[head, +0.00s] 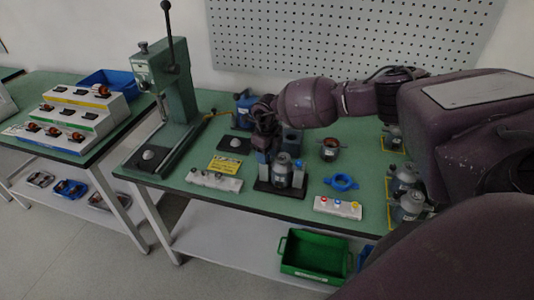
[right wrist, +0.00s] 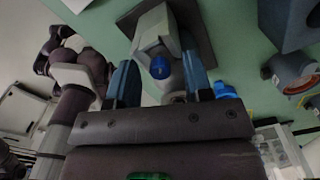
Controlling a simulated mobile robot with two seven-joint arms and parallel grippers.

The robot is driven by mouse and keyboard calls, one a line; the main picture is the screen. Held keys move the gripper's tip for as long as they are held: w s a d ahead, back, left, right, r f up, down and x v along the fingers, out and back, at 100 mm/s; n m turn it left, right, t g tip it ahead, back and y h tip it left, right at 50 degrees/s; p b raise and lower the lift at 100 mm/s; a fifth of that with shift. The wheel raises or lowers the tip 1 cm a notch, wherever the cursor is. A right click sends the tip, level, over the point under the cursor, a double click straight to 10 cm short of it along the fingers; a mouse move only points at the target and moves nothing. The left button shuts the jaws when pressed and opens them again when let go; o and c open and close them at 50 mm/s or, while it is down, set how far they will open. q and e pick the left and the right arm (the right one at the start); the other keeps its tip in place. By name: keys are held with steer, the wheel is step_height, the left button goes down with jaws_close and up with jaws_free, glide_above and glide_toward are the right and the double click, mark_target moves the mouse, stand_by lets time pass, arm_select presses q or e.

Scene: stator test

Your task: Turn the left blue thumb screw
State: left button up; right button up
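The test stand (head: 268,187) is a dark base on the green table with a grey metal stator housing (head: 282,172) on it. A blue thumb screw (head: 299,164) shows on its right side in the head view. My right gripper (head: 266,157) points down at the left side of the stand and hides the left blue thumb screw there. In the right wrist view, a blue thumb screw (right wrist: 160,68) lies between the two blue fingers of my right gripper (right wrist: 160,82). The fingers are apart, with gaps on both sides of the screw. My left gripper is not in view.
A green lever press (head: 165,85) stands to the left. A button strip (head: 338,207), a blue ring (head: 341,182) and a white switch block (head: 214,181) lie near the table's front edge. Several motor housings (head: 408,205) stand at the right. A green crate (head: 313,256) sits below.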

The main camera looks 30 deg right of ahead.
step_height(320, 180, up, 11)
steer(key=shift+b, duration=0.35)
stand_by(0.4)
steer(key=shift+f, duration=0.1)
